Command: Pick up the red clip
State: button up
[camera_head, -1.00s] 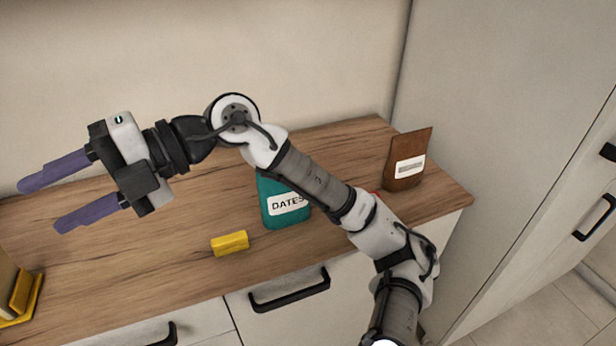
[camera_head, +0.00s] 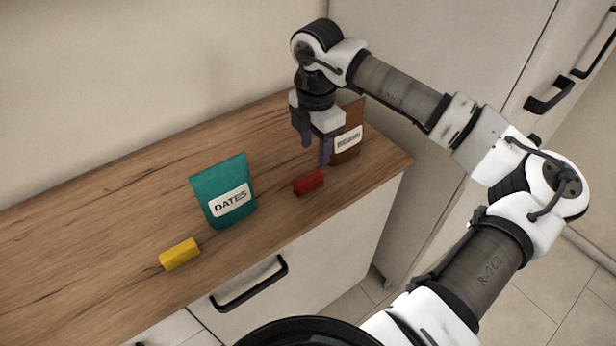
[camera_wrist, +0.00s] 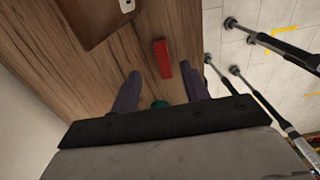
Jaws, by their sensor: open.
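The red clip (camera_head: 309,183) lies on the wooden counter near its front edge, between the teal bag and the brown bag. In the wrist view the red clip (camera_wrist: 162,59) lies just beyond the fingertips, roughly between their lines. My gripper (camera_head: 315,156) points down above the counter, behind and above the clip. Its two purple fingers are apart with nothing between them, as the wrist view of my gripper (camera_wrist: 162,80) also shows.
A teal bag marked DATES (camera_head: 227,194) stands left of the clip. A yellow clip (camera_head: 180,254) lies farther left. A brown bag (camera_head: 347,144) stands close beside my gripper on the right. A tall cabinet (camera_head: 440,50) borders the counter's right end.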

aim_at(313, 176)
notch_tip(313, 176, down, 3)
jog(key=shift+f, duration=0.2)
jog(key=f+p, duration=0.2)
jog(key=f, duration=0.1)
jog(key=f+p, duration=0.1)
jog(key=shift+s+a+f, duration=0.15)
jog(key=shift+s+a, duration=0.05)
jog(key=shift+s, duration=0.15)
jog(key=shift+f, duration=0.6)
grip_shut()
jog(key=shift+r, duration=0.15)
